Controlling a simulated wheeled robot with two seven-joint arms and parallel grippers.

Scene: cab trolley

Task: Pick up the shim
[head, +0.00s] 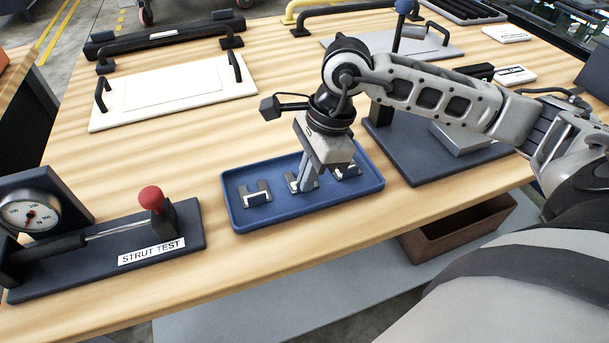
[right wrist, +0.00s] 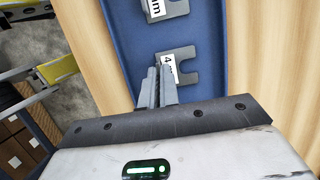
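The blue tray (head: 240,222) holds three grey U-shaped shims with white labels. The left shim (head: 262,187) lies clear. The middle shim (head: 292,183) is partly hidden by my right gripper (head: 310,184), which points down into the tray. The right shim (head: 347,172) is partly covered by the gripper body. In the right wrist view, my right gripper (right wrist: 159,76) has its fingers close together at the label edge of a shim (right wrist: 185,66) marked 4. Whether they hold its edge or are just beside it is unclear. Another shim (right wrist: 174,9) shows above. My left gripper is out of view.
A strut test stand (head: 110,256) with a red knob and gauge stands left of the tray. A dark fixture base (head: 405,165) stands close on the right. A white handled panel (head: 170,92) lies behind. Bare wood lies in front of the tray.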

